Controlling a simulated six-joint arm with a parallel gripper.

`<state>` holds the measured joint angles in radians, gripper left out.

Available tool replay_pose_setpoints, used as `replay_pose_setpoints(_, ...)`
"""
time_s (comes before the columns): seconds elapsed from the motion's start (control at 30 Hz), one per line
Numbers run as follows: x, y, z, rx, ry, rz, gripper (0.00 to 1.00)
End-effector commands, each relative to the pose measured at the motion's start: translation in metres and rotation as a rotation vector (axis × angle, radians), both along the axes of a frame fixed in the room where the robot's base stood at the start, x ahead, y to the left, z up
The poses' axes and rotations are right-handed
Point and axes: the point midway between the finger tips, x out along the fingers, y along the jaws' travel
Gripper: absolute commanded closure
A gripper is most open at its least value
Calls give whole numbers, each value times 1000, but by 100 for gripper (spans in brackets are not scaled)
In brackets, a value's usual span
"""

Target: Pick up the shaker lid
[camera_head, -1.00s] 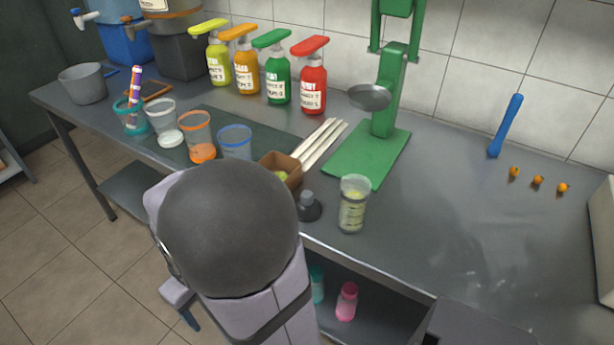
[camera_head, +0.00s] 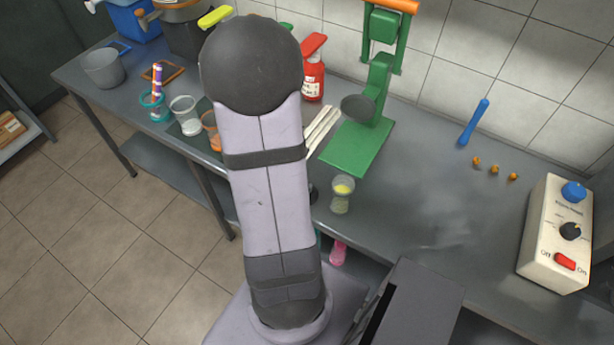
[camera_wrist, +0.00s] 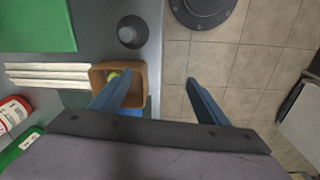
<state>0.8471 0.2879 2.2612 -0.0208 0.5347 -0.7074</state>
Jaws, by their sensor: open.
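The shaker lid, a small dark grey cap with a round knob, stands on the metal counter near its front edge. It shows at the top of the wrist view (camera_wrist: 131,33). In the head view only a sliver of it (camera_head: 314,193) shows beside my arm. My gripper (camera_wrist: 160,80) is open, with nothing between its two fingers. The lid lies ahead of the fingers and to the left, apart from them. In the head view my arm hides the gripper.
A small wooden box (camera_wrist: 138,75) holding something green lies by the left finger. A clear cup with yellow contents (camera_head: 341,196) stands right of the lid. The counter's right-hand middle (camera_head: 430,205) is clear.

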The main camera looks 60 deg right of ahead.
Motion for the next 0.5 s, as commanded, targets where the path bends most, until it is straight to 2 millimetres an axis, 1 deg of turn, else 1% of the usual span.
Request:
replay_pose_setpoints(0.03,-13,-14,5,7,9,-17,31)
replay_pose_setpoints(0.1,-28,-29,6,12,17,-27,31)
replay_pose_setpoints(0.2,-46,-45,7,20,26,-33,31)
replay_pose_setpoints(0.33,-59,-56,7,25,31,-36,31)
replay_pose_setpoints(0.5,-63,-59,6,27,33,-35,31)
